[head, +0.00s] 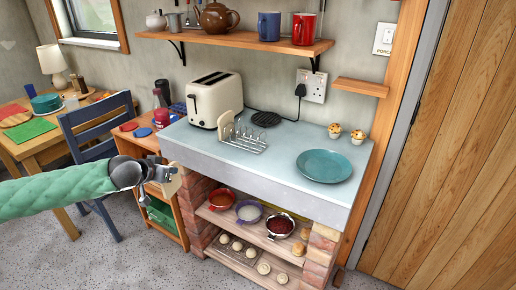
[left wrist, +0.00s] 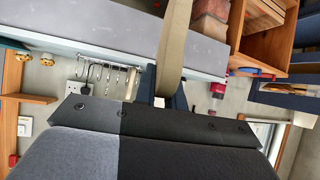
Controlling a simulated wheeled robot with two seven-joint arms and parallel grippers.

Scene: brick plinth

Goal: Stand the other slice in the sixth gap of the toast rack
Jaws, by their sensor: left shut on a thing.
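My left gripper (head: 164,176) is shut on a pale tan slice of toast (head: 173,186), in front of the counter's left end and left of the rack. In the left wrist view the slice (left wrist: 174,45) shows edge-on as a long beige strip between the fingers (left wrist: 168,88). The wire toast rack (head: 246,138) stands on the counter, its gaps mostly empty. Another slice (head: 226,126) stands upright at its left end, by the toaster. The rack also shows in the left wrist view (left wrist: 106,74), partly hidden by my gripper. My right gripper is not in view.
A cream toaster (head: 214,98) stands behind and left of the rack. A teal plate (head: 324,166) and two muffins (head: 346,133) are at the right. The counter (head: 268,172) is clear in front of the rack. A shelf (head: 240,40) hangs above.

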